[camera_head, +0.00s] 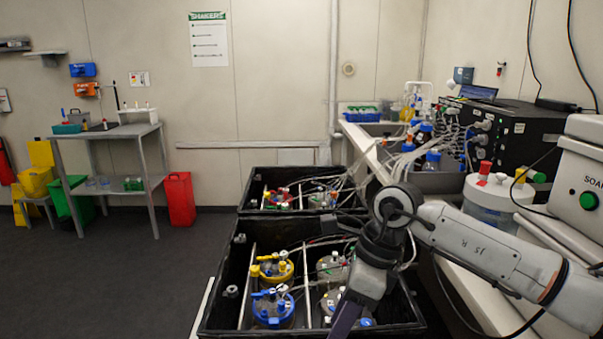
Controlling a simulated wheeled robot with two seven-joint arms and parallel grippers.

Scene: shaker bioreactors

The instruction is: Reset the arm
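My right arm (480,240) comes in from the right, over the white bench side. It bends at a dark wrist joint and hangs down over the right part of the near black shaker box. My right gripper (346,318) is at the bottom edge of the picture, pointing down. A dark purple finger part shows, but the fingertips are cut off, so I cannot tell whether it is open or shut. No held thing is visible. My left arm and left gripper are not in view.
The near black box (222,292) holds several capped vessels, including a yellow-topped one (273,268) and a blue-topped one (273,308). A second black box (262,182) stands behind. Tubes run to bench equipment (505,135). The floor (120,270) at left is clear.

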